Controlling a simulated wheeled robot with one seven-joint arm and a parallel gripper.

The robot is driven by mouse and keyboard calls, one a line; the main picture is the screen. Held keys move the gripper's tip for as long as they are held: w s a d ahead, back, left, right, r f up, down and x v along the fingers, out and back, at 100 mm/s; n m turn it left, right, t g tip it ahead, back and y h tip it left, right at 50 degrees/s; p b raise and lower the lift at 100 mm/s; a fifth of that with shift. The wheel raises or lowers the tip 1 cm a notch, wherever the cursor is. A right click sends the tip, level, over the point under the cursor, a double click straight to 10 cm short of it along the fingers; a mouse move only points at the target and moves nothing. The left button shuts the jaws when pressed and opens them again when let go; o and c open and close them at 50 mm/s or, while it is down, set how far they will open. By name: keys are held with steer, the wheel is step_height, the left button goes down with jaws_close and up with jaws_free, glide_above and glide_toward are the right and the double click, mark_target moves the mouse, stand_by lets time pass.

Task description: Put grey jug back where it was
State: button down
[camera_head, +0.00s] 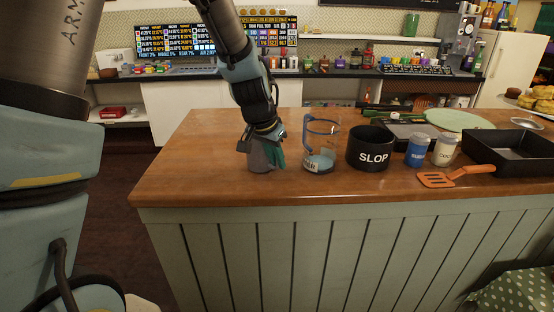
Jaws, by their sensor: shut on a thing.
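The grey jug (260,158) is at the front left of the wooden counter, upright or nearly so. Its base is at or just above the counter top; I cannot tell if it touches. My gripper (266,142) comes down from above and is shut on the grey jug, hiding its upper part. A dark teal part shows at the jug's right side; I cannot tell what it belongs to.
A clear jug (322,146) with a blue handle stands close to the right. Beyond it are a black SLOP pot (371,148), a blue tin (416,151), a cream tin (445,150), an orange spatula (455,177) and a black tray (515,152). The wooden counter (195,165) is bare to the left.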

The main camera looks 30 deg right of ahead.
steer(key=c, duration=1.2)
jaws_free()
steer(key=shift+o, duration=0.2)
steer(key=o, duration=1.2)
steer(key=shift+c, duration=0.2)
steer(key=shift+s, duration=0.2)
steer(key=v, duration=0.7)
steer(key=shift+r, duration=0.2)
stand_by(0.4)
steer(key=shift+a, duration=0.1)
